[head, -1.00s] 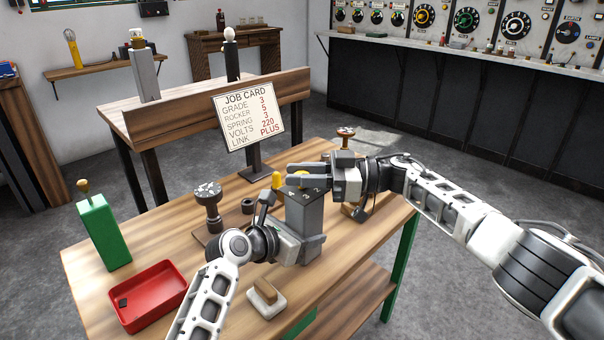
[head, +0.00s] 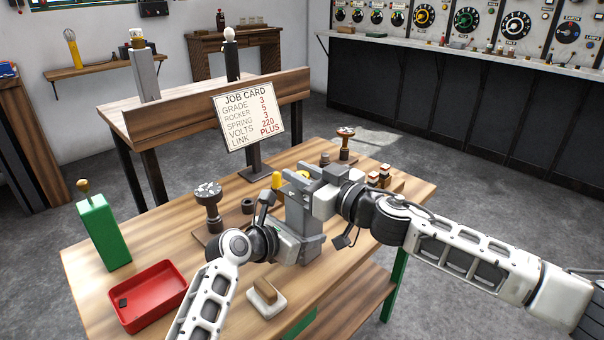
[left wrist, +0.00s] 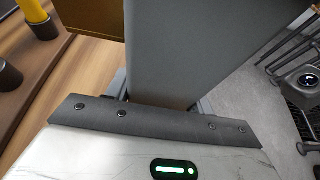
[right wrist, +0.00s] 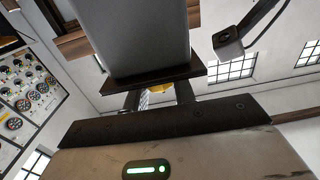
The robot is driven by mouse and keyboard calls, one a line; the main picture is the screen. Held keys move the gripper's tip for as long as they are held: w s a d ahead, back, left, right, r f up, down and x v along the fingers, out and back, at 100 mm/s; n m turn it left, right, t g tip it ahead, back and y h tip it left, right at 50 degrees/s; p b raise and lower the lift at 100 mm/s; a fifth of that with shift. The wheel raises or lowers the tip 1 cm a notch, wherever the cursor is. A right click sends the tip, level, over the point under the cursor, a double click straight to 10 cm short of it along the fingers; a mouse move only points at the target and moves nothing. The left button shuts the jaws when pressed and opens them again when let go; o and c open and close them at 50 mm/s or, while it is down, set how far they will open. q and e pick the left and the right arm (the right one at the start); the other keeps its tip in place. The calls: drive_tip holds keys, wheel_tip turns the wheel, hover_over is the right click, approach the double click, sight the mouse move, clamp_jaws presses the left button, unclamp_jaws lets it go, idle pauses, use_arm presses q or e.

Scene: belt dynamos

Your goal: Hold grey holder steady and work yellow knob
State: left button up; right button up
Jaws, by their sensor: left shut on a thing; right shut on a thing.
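The grey holder (head: 306,218) stands upright over the table. My left gripper (head: 300,250) is shut on its lower part from the left. In the left wrist view the holder (left wrist: 180,50) rises between the fingers, whose tips are mostly hidden. My right gripper (head: 303,179) is at the holder's top, shut on the yellow knob (head: 304,173), which is largely covered by the fingers. In the right wrist view a bit of the yellow knob (right wrist: 161,88) shows between the fingers, by the dark end plate (right wrist: 155,80) of the holder (right wrist: 150,38).
A yellow-tipped piece (head: 277,181) stands just left of the holder. A dark stamp-like piece (head: 208,203) is further left. The job card (head: 250,115) stands behind.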

use_arm(q)
drive_tip(key=shift+f, duration=0.2)
use_arm(e)
drive_tip(key=shift+a+r+m+t+h, duration=0.1)
drive_tip(key=shift+m+t+h, duration=0.55)
drive_tip(key=shift+m+h, duration=0.1)
drive_tip(key=shift+a+r+m+t+h, duration=0.1)
drive_tip(key=shift+m+t+h, duration=0.55)
drive_tip(key=shift+h, duration=0.1)
drive_tip(key=shift+f, duration=0.1)
drive_tip(key=shift+d+m+h, duration=0.1)
drive_tip(key=shift+m+h, duration=0.2)
drive_tip(key=shift+h, duration=0.2)
drive_tip(key=o, duration=1)
drive_tip(key=shift+c, duration=0.2)
drive_tip(key=shift+d, duration=0.1)
drive_tip(key=v, duration=1.2)
drive_tip(key=shift+f, duration=0.25)
